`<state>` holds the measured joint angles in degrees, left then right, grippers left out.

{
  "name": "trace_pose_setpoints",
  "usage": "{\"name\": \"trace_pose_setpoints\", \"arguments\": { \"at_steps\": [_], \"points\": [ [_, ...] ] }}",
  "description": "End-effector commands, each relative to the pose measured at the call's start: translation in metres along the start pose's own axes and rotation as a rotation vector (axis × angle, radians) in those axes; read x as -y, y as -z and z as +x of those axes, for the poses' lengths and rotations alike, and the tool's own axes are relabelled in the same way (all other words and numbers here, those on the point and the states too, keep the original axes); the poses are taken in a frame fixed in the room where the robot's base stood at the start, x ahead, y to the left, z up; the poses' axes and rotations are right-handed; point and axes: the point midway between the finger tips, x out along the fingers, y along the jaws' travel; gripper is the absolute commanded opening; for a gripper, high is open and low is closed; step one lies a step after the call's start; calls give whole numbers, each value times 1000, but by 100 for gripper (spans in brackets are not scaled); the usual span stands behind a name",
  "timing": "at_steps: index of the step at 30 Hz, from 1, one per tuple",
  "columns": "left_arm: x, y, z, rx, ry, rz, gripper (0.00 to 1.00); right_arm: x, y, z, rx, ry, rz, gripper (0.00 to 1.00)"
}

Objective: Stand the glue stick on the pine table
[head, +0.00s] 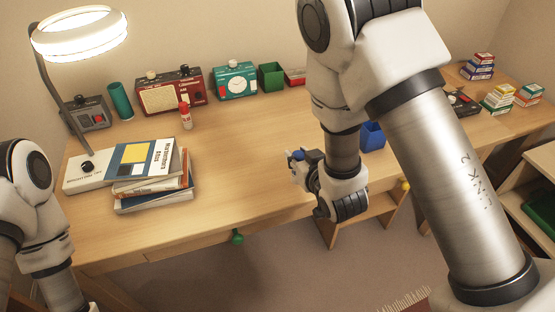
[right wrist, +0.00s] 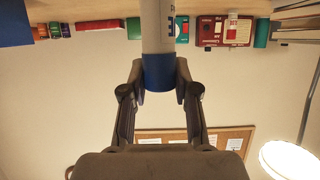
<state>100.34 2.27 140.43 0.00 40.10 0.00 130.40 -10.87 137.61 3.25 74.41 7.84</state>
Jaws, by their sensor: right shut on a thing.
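The glue stick (right wrist: 158,35) is a white cylinder with a blue end, seen large in the right wrist view. My right gripper (right wrist: 160,78) is shut on it near the blue end, one finger on each side. The white body runs out of the top of that view. In the head view my right gripper (head: 300,168) is by the front edge of the pine table (head: 240,165). Only a bit of blue shows at its fingers, and I cannot tell whether the stick touches the table. My left arm shows at the left, but its gripper is out of view.
A stack of books (head: 150,170), a lamp (head: 80,35) and a red-and-white stick (head: 186,116) stand on the left. Radios, a teal clock (head: 236,82) and a green box (head: 272,76) line the back. A blue box (head: 372,136) is beyond my right gripper. The table's middle is clear.

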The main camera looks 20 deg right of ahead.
Motion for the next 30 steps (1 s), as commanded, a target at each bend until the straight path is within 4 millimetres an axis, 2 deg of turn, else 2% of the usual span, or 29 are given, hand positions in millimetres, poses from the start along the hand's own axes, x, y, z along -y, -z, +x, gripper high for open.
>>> {"name": "trace_pose_setpoints", "arguments": {
  "at_steps": [1,6,9,15,27,28,29,30],
  "points": [
    [0,0,-8,-1,0,0,100,7,9,10,-3,3,-4,0],
    [0,0,-15,0,0,0,100,24,20,49,-2,2,-1,0],
    [0,0,-16,0,0,0,100,30,21,61,0,1,1,0],
    [0,0,-18,0,0,0,100,30,-7,74,4,0,2,0],
    [0,0,-13,0,0,0,100,30,-16,78,0,0,1,0],
    [0,0,-14,0,0,0,100,30,-14,77,0,0,1,40],
    [0,0,-15,0,0,0,100,30,-14,77,0,0,1,51],
    [0,0,-15,0,0,0,100,30,-14,77,0,0,1,55]
  ]
}}
